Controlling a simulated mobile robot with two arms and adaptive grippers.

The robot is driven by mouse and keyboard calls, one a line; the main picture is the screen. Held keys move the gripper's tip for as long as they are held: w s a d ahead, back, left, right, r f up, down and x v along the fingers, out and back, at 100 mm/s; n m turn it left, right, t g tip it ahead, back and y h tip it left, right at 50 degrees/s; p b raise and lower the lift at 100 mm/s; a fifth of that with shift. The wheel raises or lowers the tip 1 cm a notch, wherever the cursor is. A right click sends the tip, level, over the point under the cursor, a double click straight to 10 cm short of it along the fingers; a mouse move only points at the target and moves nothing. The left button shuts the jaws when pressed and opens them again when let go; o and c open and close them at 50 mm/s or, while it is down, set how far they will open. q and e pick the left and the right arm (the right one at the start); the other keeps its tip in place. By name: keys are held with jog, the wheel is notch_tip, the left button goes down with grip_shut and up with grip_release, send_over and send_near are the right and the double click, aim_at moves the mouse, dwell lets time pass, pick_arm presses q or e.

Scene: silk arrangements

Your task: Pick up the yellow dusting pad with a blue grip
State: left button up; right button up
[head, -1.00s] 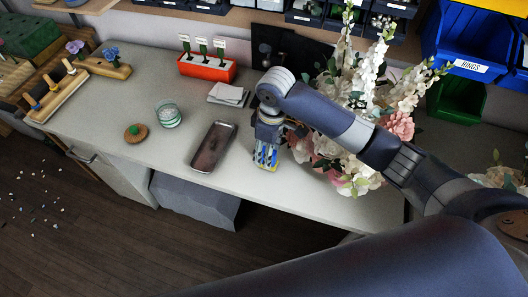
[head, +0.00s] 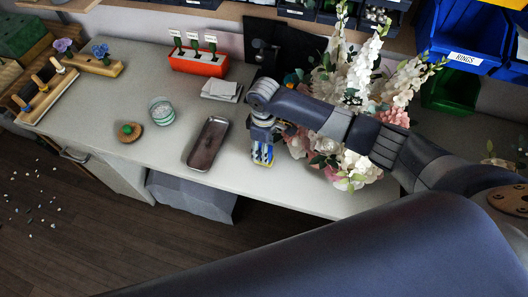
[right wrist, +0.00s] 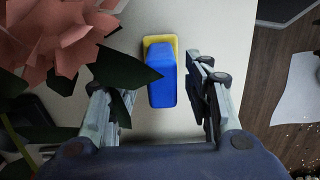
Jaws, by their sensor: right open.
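The dusting pad, with a yellow base and blue grip (right wrist: 162,78), lies on the worktop in the right wrist view. My right gripper (right wrist: 160,95) is open, with its fingers on either side of the blue grip and visible gaps between. In the head view the right gripper (head: 263,146) points down at the worktop, and blue and yellow parts of the pad show between its fingers, mostly hidden. A green leaf overlaps the left finger and reaches the grip's edge in the wrist view. My left gripper is not in view.
A vase arrangement of white and pink flowers (head: 350,110) stands right beside the gripper; a pink bloom (right wrist: 60,40) is close in the wrist view. The worktop (head: 280,195) ends in front.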

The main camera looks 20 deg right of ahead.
jog(key=shift+s+f, duration=0.15)
jog(key=shift+f, duration=0.45)
jog(key=c, duration=1)
jog(key=shift+c, duration=0.2)
jog(key=shift+r, duration=0.85)
jog(key=shift+s+a+r+b, duration=0.15)
jog(key=shift+r+b, duration=0.15)
jog(key=shift+r, duration=0.15)
jog(key=shift+s+a+r+b, duration=0.15)
jog(key=shift+r+b, duration=0.1)
jog(key=shift+r, duration=0.15)
jog(key=s+a+r+b, duration=0.1)
jog(key=s+a+b, duration=0.1)
jog(key=s+a, duration=0.8)
jog(key=shift+s+a+r, duration=0.2)
jog(key=shift+s+r, duration=0.1)
jog(key=shift+s, duration=0.15)
